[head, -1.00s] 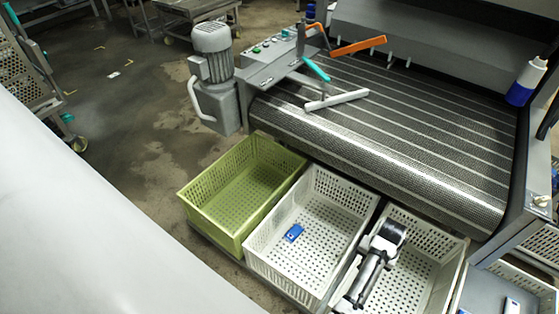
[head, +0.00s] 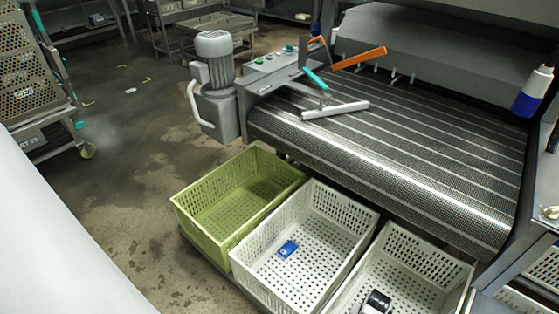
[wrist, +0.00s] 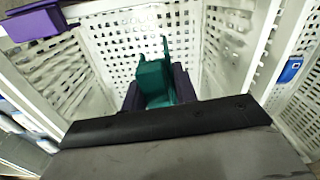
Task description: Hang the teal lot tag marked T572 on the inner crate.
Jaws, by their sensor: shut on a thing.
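My gripper (wrist: 157,92) is shut on a teal piece, the lot tag (wrist: 155,78), held upright between its dark purple fingers. No marking on it can be read. In the wrist view, the perforated white walls of a crate (wrist: 225,50) surround the gripper and tag. In the head view, part of my arm shows over the right white crate (head: 432,243); the gripper and tag are not visible there. Which crate is the inner one cannot be told for certain.
A middle white crate (head: 349,207) holds a blue item (head: 288,249), also visible in the wrist view (wrist: 290,69). A green crate (head: 283,165) stands to its left. The conveyor (head: 400,140) lies behind the crates. A purple piece (wrist: 35,23) sits at a crate rim.

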